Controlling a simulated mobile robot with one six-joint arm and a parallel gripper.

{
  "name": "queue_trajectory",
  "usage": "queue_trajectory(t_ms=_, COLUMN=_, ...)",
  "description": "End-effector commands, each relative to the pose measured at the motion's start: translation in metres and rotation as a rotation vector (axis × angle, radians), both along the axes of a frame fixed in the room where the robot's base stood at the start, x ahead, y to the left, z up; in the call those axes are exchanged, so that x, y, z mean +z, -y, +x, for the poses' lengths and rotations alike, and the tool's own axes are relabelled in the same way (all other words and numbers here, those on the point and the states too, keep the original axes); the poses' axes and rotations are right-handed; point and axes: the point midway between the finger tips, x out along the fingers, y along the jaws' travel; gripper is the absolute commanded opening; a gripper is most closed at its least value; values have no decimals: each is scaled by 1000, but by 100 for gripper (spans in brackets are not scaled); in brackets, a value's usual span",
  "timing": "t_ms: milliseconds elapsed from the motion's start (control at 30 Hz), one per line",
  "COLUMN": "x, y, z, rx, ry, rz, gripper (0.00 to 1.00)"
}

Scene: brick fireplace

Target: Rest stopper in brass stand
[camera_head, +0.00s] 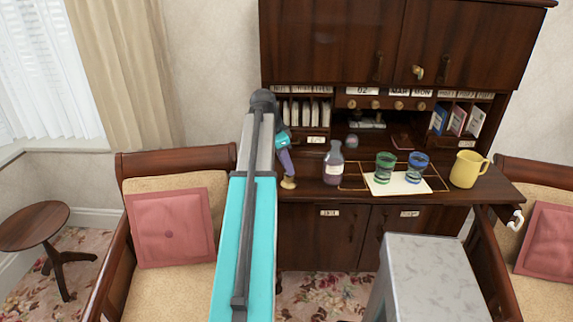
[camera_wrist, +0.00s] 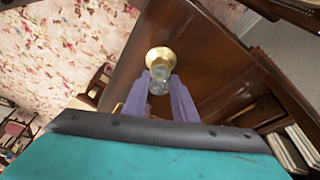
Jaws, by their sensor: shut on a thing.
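My gripper (camera_head: 287,168) points down over the left part of the desk top. In the wrist view its two purple fingers (camera_wrist: 160,79) are shut on a clear glass stopper (camera_wrist: 160,73). The round brass stand (camera_wrist: 158,54) shows right at the stopper, beyond the fingertips. In the head view the brass stand (camera_head: 288,183) is on the desk directly below the fingertips, and the stopper is hidden or too small to tell. Whether the stopper touches the stand I cannot tell. A glass bottle (camera_head: 333,167) with purple contents stands upright, just right of the gripper.
Green (camera_head: 385,167) and blue (camera_head: 416,168) patterned glasses stand on a white cloth (camera_head: 398,185) to the right. A yellow jug (camera_head: 466,169) stands near the right end. Cubbyholes with cards line the desk's back. A cushioned chair (camera_head: 168,228) is at left.

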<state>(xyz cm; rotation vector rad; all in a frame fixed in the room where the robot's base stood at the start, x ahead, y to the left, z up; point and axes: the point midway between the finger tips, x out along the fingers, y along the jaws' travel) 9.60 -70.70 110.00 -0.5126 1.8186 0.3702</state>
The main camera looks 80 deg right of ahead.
Motion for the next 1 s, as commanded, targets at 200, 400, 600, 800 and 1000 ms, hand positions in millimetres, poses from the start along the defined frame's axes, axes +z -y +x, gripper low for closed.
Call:
queue_trajectory(t_ms=200, x=0, y=0, z=0, rx=0, ry=0, rz=0, gripper=47)
queue_trajectory(t_ms=400, x=0, y=0, z=0, rx=0, ry=0, rz=0, gripper=47)
queue_trajectory(t_ms=600, x=3, y=0, z=1, rx=0, ry=0, rz=-1, gripper=47)
queue_trajectory(t_ms=800, x=15, y=-2, z=5, rx=1, ry=0, rz=-2, gripper=47)
queue_trajectory(t_ms=1000, x=36, y=-5, z=10, rx=1, ry=0, rz=-2, gripper=47)
